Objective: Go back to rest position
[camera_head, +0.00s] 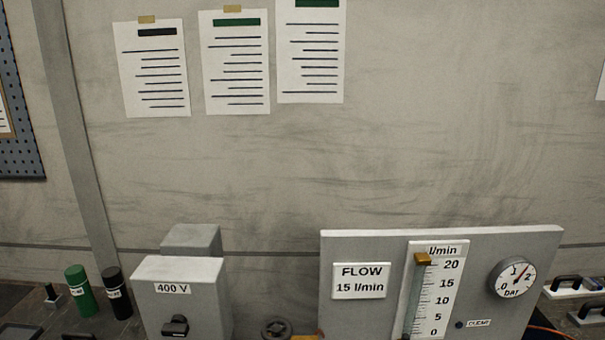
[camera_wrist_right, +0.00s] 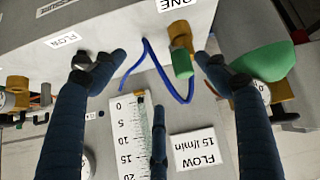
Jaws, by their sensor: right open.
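My right gripper (camera_wrist_right: 160,66) shows in the right wrist view with its dark blue fingers spread wide and nothing held between them. Between and beyond its fingertips are a thin blue hose (camera_wrist_right: 150,62) and a brass fitting with a green part (camera_wrist_right: 182,64). I cannot tell how far the fingers are from them. A third finger crosses in front of the flow panel, beside the scale. Neither gripper shows in the head view, and my left gripper is in no view.
The grey flow panel (camera_head: 450,240) with scale (camera_head: 440,290) and dial (camera_head: 513,277) stands at the lower right. A grey 400 V box (camera_head: 190,285), green cylinder (camera_head: 80,290) and black cylinder (camera_head: 116,292) stand left. A green knob (camera_wrist_right: 264,70) is near the right finger.

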